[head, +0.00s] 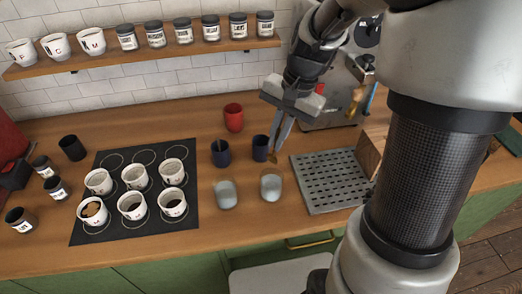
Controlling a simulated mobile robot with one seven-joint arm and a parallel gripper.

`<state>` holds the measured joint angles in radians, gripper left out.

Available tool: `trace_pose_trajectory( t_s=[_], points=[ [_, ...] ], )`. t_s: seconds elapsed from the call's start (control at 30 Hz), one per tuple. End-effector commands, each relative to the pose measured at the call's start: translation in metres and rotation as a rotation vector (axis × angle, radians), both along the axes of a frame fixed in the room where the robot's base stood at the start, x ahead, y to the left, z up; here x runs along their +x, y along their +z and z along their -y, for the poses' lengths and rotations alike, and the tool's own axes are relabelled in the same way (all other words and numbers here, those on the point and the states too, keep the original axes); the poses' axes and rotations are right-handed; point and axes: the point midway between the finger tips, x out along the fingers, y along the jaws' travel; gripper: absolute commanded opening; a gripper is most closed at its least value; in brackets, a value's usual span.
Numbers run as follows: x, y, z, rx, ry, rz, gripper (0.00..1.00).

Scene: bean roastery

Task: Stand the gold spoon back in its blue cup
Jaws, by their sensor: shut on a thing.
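My gripper (279,143) points down over the counter, its narrow fingers shut on the gold spoon (274,158). Only a small gold part of the spoon shows below the fingertips. Two dark blue cups stand upright side by side. The right blue cup (260,149) is just left of the fingertips, and the spoon appears close to its right side. I cannot tell whether they touch. The left blue cup (221,154) has what looks like a thin handle standing in it. The inside of the right cup is hard to see.
A red cup (233,117) stands behind the blue cups. Two pale glasses (270,187) (225,194) stand in front. A perforated metal tray (330,181) lies to the right. A black mat (116,227) with several white cups is at left. My arm hides the right side.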

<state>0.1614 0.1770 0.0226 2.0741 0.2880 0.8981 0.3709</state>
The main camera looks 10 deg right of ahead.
Motion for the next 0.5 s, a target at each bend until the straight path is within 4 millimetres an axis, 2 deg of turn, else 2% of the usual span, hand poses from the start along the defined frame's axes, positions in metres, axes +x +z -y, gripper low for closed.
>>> trace_pose_trajectory(
  t_s=[0.17, 0.27, 0.37, 0.5],
  points=[
    [0.002, 0.000, 0.000, 0.000, -0.014, -0.002, 0.00],
    [0.014, 0.000, 0.000, 0.000, -0.080, -0.015, 0.00],
    [0.037, 0.000, 0.001, 0.005, -0.226, -0.043, 0.00],
    [0.084, 0.001, 0.004, 0.028, -0.547, -0.105, 0.00]
  ],
)
